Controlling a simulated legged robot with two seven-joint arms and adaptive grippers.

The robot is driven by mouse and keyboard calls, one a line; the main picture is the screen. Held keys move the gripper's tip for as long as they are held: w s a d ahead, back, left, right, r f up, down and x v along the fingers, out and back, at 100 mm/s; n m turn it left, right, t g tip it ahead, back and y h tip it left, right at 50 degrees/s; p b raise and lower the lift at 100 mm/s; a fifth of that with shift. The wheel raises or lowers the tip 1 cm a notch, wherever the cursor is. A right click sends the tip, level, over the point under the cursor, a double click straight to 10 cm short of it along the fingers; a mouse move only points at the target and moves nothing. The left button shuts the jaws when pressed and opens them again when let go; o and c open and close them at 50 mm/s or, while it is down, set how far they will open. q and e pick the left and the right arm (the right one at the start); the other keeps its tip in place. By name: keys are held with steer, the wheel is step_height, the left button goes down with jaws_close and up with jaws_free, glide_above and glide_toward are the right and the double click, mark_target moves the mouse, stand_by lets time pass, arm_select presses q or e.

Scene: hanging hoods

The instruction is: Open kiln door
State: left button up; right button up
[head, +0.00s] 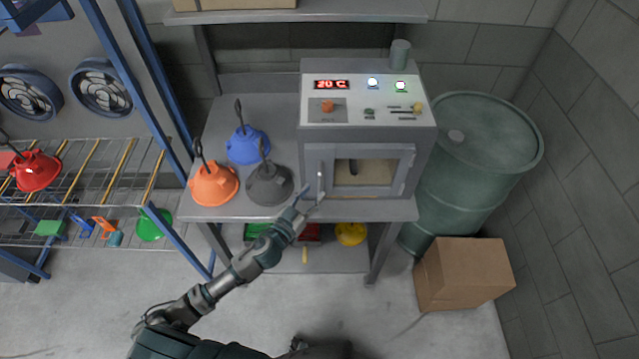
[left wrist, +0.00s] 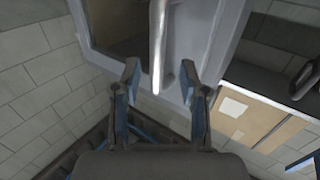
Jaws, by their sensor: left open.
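The kiln (head: 367,120) is a grey box with a white control panel on a metal table. Its door (head: 378,171) has a window and looks closed in the head view. The light metal door handle (head: 320,184) is at the door's left side; it also shows in the left wrist view (left wrist: 158,45). My left gripper (head: 308,196) is at the handle's lower end. In the left wrist view my left gripper (left wrist: 160,80) is open, with its two fingers on either side of the handle and a gap to each. My right gripper is not in view.
Orange (head: 213,186), blue (head: 247,146) and dark grey (head: 269,184) hoods stand on the table left of the kiln. A green barrel (head: 470,160) and a cardboard box (head: 463,273) stand at the right. A wire rack (head: 80,190) is at the left.

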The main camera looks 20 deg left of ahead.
mark_target(319, 189)
arm_select(q)
steer(key=x, duration=0.4)
steer(key=shift+w+d, duration=0.2)
steer(key=shift+d, duration=0.1)
steer(key=shift+a, duration=0.1)
jaws_close()
